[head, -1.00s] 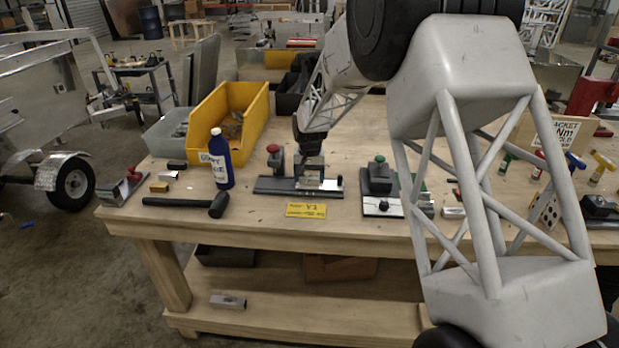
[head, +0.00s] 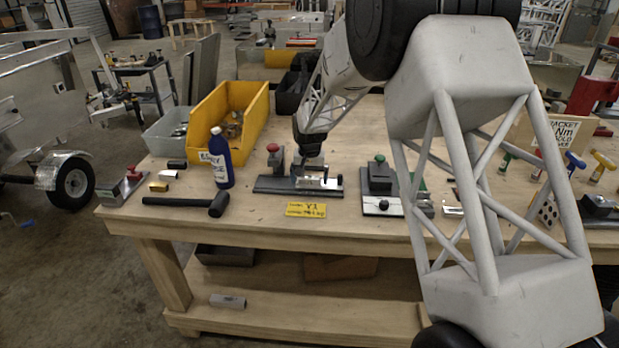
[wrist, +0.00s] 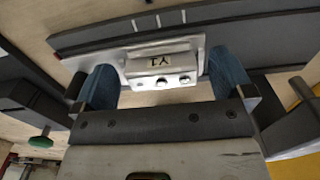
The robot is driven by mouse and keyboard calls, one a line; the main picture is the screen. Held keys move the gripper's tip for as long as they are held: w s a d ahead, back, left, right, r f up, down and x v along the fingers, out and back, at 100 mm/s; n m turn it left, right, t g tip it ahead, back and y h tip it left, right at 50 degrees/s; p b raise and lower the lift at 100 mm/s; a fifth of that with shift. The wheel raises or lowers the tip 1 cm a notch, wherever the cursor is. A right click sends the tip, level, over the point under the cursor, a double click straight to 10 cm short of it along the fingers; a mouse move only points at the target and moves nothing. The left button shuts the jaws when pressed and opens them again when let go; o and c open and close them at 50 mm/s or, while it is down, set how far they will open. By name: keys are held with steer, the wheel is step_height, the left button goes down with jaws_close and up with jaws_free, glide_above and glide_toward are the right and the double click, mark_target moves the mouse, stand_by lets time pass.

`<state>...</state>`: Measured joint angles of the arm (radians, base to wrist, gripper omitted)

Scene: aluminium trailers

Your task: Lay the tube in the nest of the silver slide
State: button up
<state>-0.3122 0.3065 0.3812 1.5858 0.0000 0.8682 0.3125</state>
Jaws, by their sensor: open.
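I cannot pick out the tube with certainty. Whether the fingers touch anything is unclear.
A red-knobbed block (head: 275,159) stands behind the rail, and a green-knobbed fixture (head: 380,178) stands to its right. A blue bottle (head: 220,160), a black hammer (head: 190,203) and a yellow bin (head: 215,105) are to the left. A yellow Y1 card (head: 306,210) lies in front.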

mark_target(309, 178)
steer(key=shift+r, duration=0.1)
step_height(309, 178, up, 12)
stand_by(0.7)
steer(key=shift+d+r, duration=0.1)
stand_by(0.7)
steer(key=s+d+r, duration=0.4)
steer(key=s+d, duration=0.2)
steer(key=s, duration=0.3)
steer(key=s+d+r+t, duration=0.1)
steer(key=s+d+r, duration=0.3)
steer(key=s+d, duration=0.3)
steer(key=s+d+r, duration=0.5)
steer(key=s, duration=0.5)
steer(key=s+d+f, duration=0.1)
steer(key=s+d, duration=0.2)
steer(key=s, duration=0.5)
steer(key=s+d+f+t, duration=0.1)
steer(key=s+d+f, duration=0.1)
steer(key=s, duration=0.7)
steer(key=s+d+f, duration=0.1)
steer(key=s+d, duration=0.2)
steer(key=s, duration=0.6)
steer(key=shift+s+d+f+t, duration=0.25)
steer(key=shift+d+f+t, duration=0.05)
steer(key=shift+d+f, duration=0.1)
